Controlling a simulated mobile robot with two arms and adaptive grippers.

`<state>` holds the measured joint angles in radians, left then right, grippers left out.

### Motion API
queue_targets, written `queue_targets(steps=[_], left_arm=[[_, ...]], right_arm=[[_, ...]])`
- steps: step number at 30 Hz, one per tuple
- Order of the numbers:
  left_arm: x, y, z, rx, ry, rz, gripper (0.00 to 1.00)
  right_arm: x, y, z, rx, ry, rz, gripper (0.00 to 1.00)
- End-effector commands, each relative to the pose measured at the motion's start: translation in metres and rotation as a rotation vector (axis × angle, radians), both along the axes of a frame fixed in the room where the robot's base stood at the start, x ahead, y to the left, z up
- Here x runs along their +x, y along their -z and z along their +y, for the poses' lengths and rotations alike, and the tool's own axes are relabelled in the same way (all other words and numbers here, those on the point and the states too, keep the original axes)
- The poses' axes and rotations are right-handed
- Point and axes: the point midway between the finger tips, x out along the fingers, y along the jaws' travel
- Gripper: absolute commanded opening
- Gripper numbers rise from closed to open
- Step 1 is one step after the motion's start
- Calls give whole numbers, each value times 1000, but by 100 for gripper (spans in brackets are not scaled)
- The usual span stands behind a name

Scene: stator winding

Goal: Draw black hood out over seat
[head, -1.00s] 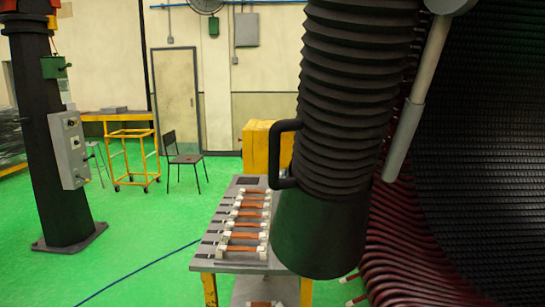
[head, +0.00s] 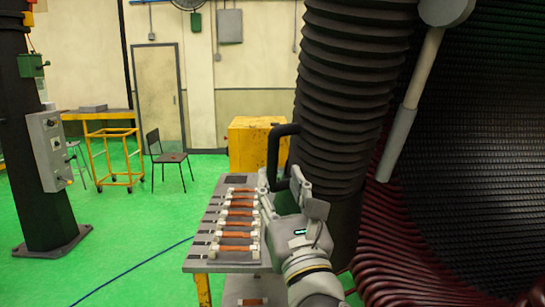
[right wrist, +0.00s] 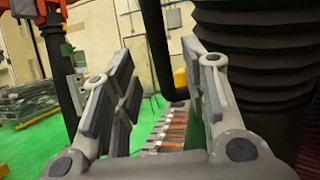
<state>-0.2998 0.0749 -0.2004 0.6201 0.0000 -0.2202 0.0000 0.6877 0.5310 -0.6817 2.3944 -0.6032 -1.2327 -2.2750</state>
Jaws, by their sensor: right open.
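The black hood (head: 340,225) hangs at the lower end of a ribbed black duct (head: 352,90). A black bar handle (head: 283,132) sticks out on its left side. My right gripper (head: 290,190) is open and empty, just below and in front of the handle, and covers part of the hood. In the right wrist view the handle (right wrist: 163,50) shows beyond and between the spread fingers (right wrist: 160,65), apart from them. The ribbed duct (right wrist: 255,50) fills the right of that view. I cannot tell which thing is the seat. My left gripper is not in view.
A grey table (head: 205,240) with several copper-coloured pieces stands left of the hood. A large dark stator with red coils (head: 400,230) fills the right. A yellow box (head: 252,140), a chair (head: 168,155) and a yellow trolley (head: 115,155) stand behind.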

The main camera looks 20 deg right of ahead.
Motion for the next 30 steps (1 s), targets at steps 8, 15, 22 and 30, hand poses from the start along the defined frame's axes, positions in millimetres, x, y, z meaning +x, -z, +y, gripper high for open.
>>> queue_targets(steps=[8, 15, 22, 30], left_arm=[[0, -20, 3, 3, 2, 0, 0], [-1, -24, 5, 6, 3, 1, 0], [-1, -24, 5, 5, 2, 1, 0], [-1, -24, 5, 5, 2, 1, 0]], right_arm=[[46, -22, -4, 2, 0, 1, 41], [62, -26, -5, 3, -1, 1, 41], [63, -26, -5, 3, -1, 1, 41], [63, -26, -5, 3, -1, 1, 10]])
